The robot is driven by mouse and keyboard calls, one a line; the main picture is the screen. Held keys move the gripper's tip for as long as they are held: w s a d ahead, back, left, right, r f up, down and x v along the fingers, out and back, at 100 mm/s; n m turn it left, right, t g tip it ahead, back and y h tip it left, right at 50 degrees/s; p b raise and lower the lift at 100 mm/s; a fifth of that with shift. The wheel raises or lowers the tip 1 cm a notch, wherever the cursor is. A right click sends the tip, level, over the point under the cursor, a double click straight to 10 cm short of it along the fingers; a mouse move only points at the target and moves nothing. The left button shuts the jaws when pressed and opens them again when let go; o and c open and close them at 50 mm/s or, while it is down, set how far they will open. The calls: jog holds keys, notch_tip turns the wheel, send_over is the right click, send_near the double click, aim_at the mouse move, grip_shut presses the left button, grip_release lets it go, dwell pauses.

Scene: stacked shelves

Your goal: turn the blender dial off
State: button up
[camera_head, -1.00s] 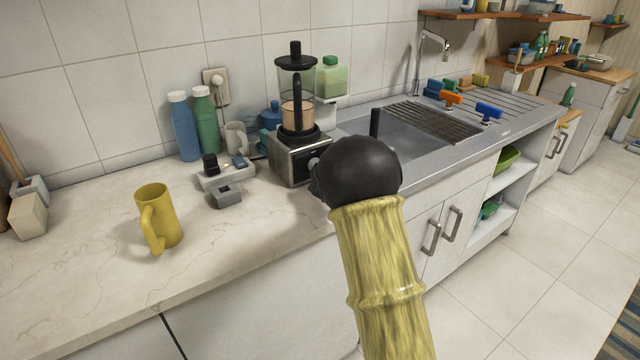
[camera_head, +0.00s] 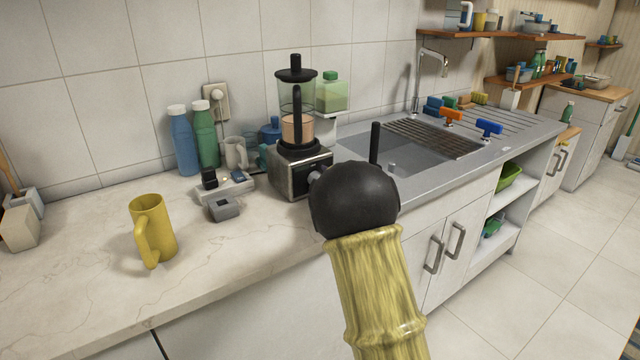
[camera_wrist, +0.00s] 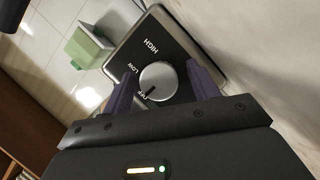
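The blender (camera_head: 300,168) stands on the counter beside the sink, with a dark base, a clear jar and a black lid. Its round silver dial (camera_wrist: 158,82) shows in the wrist view on a dark panel. HIGH and LOW labels are readable; another label by the dial's lower left is partly hidden. The dial's black pointer mark faces that lower-left label. My gripper (camera_wrist: 163,73) is open, with one dark purple finger on each side of the dial. Gaps show between the fingers and the dial; contact is not clear. In the head view my black arm link hides the gripper.
A yellow mug (camera_head: 153,232) stands on the counter to the left. Blue (camera_head: 183,142) and green (camera_head: 205,136) bottles stand near the wall. Small grey items (camera_head: 224,207) lie left of the blender. The sink (camera_head: 410,165) is to the right.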

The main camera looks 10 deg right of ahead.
jog(key=shift+s+r, duration=0.1)
jog(key=v, duration=1.7)
jog(key=shift+b, duration=0.4)
jog(key=shift+s+a, duration=0.1)
jog(key=s+a+f+m+g+h, duration=0.1)
jog(key=s+f+m+g, duration=0.6)
jog(key=s, duration=0.5)
jog(key=s+f+m+g, duration=0.6)
jog(key=s+f, duration=0.3)
jog(key=s, duration=0.3)
jog(key=w+p+v, duration=0.2)
jog(key=p+v, duration=0.8)
jog(key=p, duration=0.1)
jog(key=w+r+p+v, duration=0.1)
jog(key=w+p+v, duration=0.1)
jog(key=p+v, duration=0.8)
jog(key=shift+w+a+r+p, duration=0.35)
jog(key=shift+w+r, duration=0.1)
jog(key=shift+r, duration=0.3)
